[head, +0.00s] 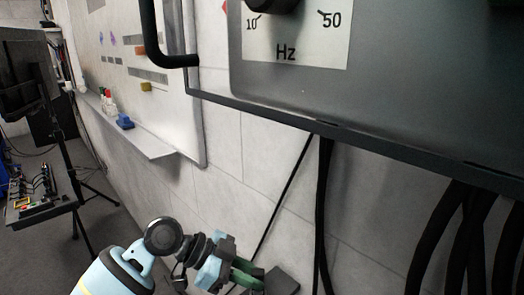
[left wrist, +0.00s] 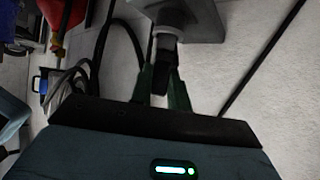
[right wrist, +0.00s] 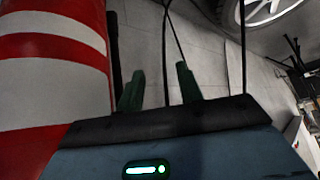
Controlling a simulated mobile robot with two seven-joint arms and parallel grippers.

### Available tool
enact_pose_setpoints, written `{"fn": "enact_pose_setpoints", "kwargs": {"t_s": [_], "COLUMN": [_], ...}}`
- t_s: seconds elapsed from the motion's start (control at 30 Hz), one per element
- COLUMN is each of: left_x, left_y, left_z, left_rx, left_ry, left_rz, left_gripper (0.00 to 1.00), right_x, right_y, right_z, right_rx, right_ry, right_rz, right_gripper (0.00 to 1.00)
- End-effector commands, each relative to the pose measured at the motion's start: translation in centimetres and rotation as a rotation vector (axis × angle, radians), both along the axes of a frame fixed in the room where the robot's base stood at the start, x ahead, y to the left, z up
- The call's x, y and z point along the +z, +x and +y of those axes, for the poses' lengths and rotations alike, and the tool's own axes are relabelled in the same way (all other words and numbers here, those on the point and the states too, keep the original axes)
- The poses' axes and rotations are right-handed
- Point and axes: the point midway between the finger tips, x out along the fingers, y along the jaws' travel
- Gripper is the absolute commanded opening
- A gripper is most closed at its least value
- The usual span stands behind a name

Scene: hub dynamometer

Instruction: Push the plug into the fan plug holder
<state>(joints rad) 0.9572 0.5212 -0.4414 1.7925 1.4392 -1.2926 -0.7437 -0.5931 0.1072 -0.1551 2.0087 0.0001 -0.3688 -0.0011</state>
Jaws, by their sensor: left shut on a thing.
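My left gripper (head: 256,277) is low in the head view, its green fingers beside a dark grey box (head: 282,281), which looks like the fan plug holder. In the left wrist view, my left gripper (left wrist: 162,90) is shut on the black plug (left wrist: 162,68). The plug's far end points at the grey holder (left wrist: 200,22) at the top. A lighter collar shows between them; I cannot tell how deep the plug sits. In the head view the plug is hidden by the fingers. My right gripper (right wrist: 160,90) is open and empty in the right wrist view.
A grey control panel (head: 400,90) with a black frame overhangs at upper right. Black cables (head: 322,210) hang below it along the wall. A whiteboard (head: 150,75) with a ledge is at left. A red-and-white striped post (right wrist: 55,75) stands close left of my right gripper.

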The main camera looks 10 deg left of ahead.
Motion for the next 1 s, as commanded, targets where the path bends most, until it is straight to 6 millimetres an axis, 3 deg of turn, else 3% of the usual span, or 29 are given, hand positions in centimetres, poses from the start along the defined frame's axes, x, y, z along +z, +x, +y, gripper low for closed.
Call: {"fn": "enact_pose_setpoints", "kwargs": {"t_s": [0.83, 0.87, 1.0], "left_x": [-1.4, -1.4, -1.4], "left_y": [0.0, 0.0, 0.0], "left_z": [0.0, 0.0, 0.0], "left_rx": [0.0, 0.0, 0.0], "left_ry": [0.0, 0.0, 0.0], "left_rz": [0.001, 0.001, 0.002], "left_gripper": [0.0, 0.2, 0.38], "right_x": [-0.7, -0.7, -0.7], "right_y": [-0.4, -0.4, -0.4], "right_z": [0.0, 0.0, 0.0], "right_rx": [0.0, 0.0, 0.0], "right_ry": [0.0, 0.0, 0.0], "right_rz": [0.012, 0.012, 0.012], "right_gripper": [0.36, 0.36, 0.36]}}
